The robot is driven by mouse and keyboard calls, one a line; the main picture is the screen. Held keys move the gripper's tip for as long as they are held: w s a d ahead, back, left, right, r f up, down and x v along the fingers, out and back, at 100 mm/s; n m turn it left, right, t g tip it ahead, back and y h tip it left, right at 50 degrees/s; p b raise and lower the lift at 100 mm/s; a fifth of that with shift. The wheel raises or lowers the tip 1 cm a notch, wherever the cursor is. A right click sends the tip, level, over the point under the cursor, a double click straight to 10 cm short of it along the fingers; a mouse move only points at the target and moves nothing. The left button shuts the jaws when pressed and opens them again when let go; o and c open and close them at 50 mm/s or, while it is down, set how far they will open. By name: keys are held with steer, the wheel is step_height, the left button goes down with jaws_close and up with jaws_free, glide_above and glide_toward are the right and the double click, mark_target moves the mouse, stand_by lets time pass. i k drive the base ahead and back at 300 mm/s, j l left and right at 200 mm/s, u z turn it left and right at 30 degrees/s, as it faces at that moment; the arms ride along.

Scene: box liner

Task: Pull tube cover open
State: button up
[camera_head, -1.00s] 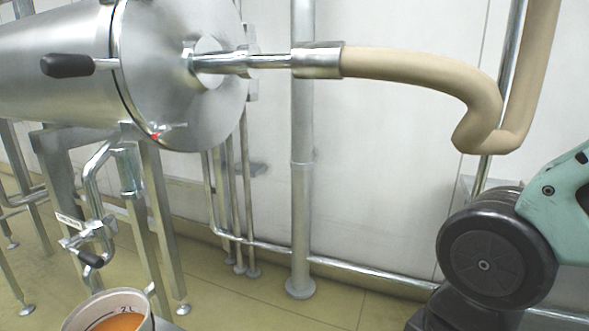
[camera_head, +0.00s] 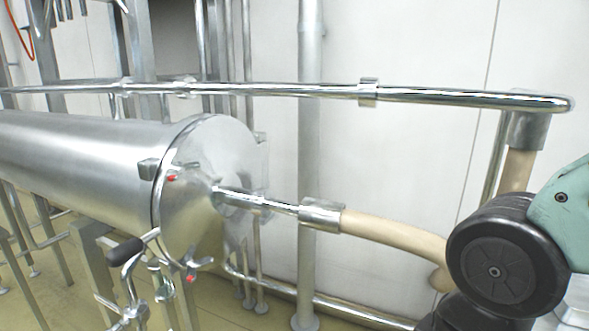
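The steel tube (camera_head: 90,155) lies level across the left of the head view. Its round cover (camera_head: 200,200) sits at the tube's right end, against the rim, with no clear gap that I can see. A steel pipe with a collar (camera_head: 320,214) runs from the cover's middle to a beige hose (camera_head: 390,236). A black-tipped handle (camera_head: 126,251) stands at the cover's lower left. Small red marks show on the cover's edge. My gripper is out of view; only part of my arm shows at the right.
A horizontal steel pipe (camera_head: 300,90) runs above the tube along the white wall. A vertical grey post (camera_head: 309,150) stands behind the cover. Steel legs and thin pipes crowd the space below the tube. The hose passes behind my arm at the right.

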mark_target(212, 208)
steer(key=k+j+u, duration=0.1)
steer(key=u, duration=0.25)
steer(key=j+u, duration=0.2)
steer(key=u, duration=0.15)
steer(key=j+u, duration=0.15)
steer(key=u, duration=0.2)
steer(key=k+j, duration=0.05)
